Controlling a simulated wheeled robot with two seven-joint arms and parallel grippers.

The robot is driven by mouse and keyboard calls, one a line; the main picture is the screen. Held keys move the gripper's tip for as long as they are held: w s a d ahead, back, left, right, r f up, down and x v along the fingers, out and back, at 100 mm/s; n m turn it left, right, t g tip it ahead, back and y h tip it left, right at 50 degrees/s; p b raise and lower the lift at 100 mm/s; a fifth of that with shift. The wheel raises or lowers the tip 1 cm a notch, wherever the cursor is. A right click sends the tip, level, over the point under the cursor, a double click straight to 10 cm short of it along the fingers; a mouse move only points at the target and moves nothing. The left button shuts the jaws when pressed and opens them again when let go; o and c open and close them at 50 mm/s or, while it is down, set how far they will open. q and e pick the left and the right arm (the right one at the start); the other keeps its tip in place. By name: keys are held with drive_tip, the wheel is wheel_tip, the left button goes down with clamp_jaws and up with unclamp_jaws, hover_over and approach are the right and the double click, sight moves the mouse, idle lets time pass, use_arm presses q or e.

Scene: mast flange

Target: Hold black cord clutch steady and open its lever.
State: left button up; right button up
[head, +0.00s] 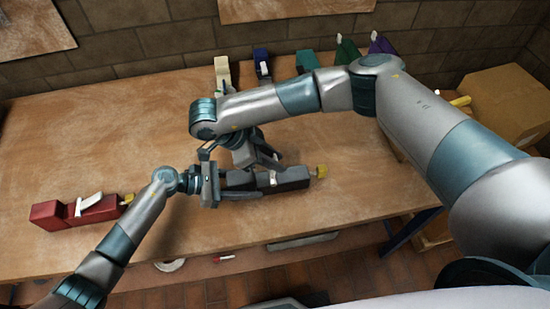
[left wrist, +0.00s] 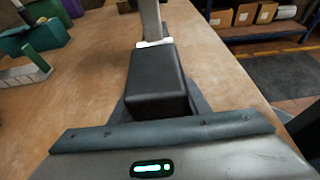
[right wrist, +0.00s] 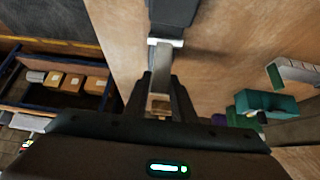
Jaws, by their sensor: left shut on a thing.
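The left wrist view shows the black body (left wrist: 157,80) between the fingers, with the white lever (left wrist: 155,43) beyond. My right gripper (head: 272,162) comes from above and behind, close to the lever; its fingers are apart. In the right wrist view the clutch (right wrist: 172,12) runs down toward these fingers (right wrist: 160,100). Contact there is unclear.
A red clutch (head: 78,213) with a white lever lies at the left. A cream one (head: 222,72), a blue one (head: 262,62) and green and purple ones stand along the back. A cardboard box (head: 505,105) is at the right. The table between is mostly bare.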

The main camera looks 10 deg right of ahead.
drive_tip(key=o, duration=0.3)
drive_tip(key=v, duration=1.2)
